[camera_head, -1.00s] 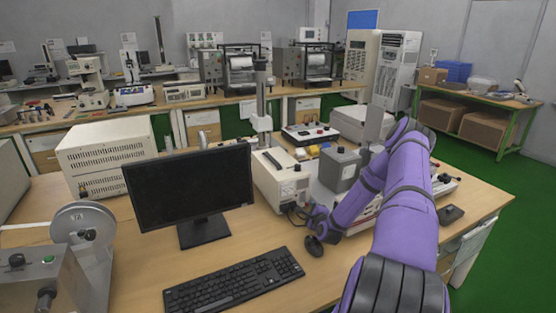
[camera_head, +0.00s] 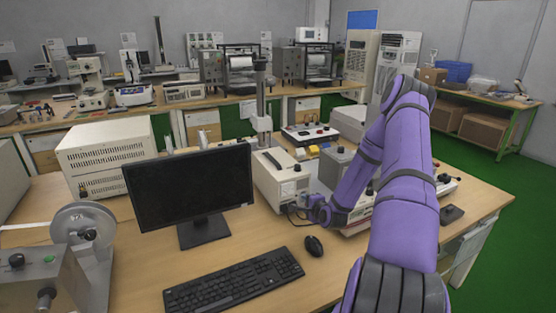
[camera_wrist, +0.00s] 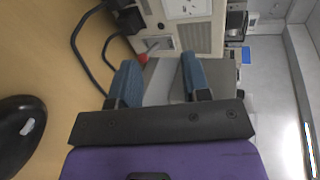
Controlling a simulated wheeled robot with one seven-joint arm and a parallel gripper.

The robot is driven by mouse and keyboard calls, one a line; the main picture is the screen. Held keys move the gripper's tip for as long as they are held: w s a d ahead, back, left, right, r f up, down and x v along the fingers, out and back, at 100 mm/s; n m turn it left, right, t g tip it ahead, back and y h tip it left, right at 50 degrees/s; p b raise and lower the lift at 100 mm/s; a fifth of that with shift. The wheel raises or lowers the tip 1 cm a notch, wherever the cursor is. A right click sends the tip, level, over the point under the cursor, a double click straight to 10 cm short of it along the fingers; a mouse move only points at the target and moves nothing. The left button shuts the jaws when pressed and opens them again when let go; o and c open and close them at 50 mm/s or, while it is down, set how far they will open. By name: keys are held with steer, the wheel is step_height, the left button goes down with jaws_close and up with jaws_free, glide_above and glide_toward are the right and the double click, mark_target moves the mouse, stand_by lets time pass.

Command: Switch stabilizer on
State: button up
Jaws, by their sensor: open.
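The cream box that looks like the stabilizer (camera_head: 283,182) stands on the desk right of the monitor, its front toward me. The wrist view shows this front sideways, with a white meter panel (camera_wrist: 188,8), a vented strip (camera_wrist: 200,38) and a grey recessed plate (camera_wrist: 160,45). A small red part (camera_wrist: 142,57) shows at the plate's edge; whether it is a switch is unclear. My gripper (camera_wrist: 160,78) is open and empty, its blue-grey fingers pointing at the lower front. In the head view, my gripper (camera_head: 309,207) is just in front of the box; contact cannot be told.
A black mouse (camera_head: 314,246) and keyboard (camera_head: 233,282) lie in front, and a monitor (camera_head: 190,190) stands left. Dark cables (camera_wrist: 88,45) run beside the box front. A grey box (camera_head: 334,168) stands right of it, partly behind my arm.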

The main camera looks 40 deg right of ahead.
steer(key=a+r+n+g, duration=0.1)
steer(key=a+r+n, duration=0.3)
steer(key=r, duration=0.3)
steer(key=w+a+r+n+g+y, duration=0.1)
steer(key=a+r+n, duration=0.3)
steer(key=r, duration=0.4)
steer(key=a+r+n+g, duration=0.2)
steer(key=a+r+n, duration=0.1)
steer(key=a+r, duration=0.2)
steer(key=shift+w+r+n+g+y, duration=0.35)
steer(key=shift+r+n+g+y, duration=0.05)
steer(key=shift+r, duration=0.95)
steer(key=s+a+r+n+g, duration=0.2)
steer(key=s+a+r+n, duration=0.3)
steer(key=s+a+r, duration=0.8)
steer(key=s+a+r+n+y, duration=0.1)
steer(key=s+a+r+n, duration=0.1)
steer(key=s, duration=0.6)
steer(key=s+a+r+n+g+y, duration=0.1)
steer(key=s+a+r+n, duration=0.2)
steer(key=s, duration=0.6)
steer(key=a+r, duration=0.2)
steer(key=a, duration=0.1)
steer(key=shift+s+a+r+n+g, duration=0.15)
steer(key=shift+s+n+g, duration=0.1)
steer(key=shift+n+g, duration=0.05)
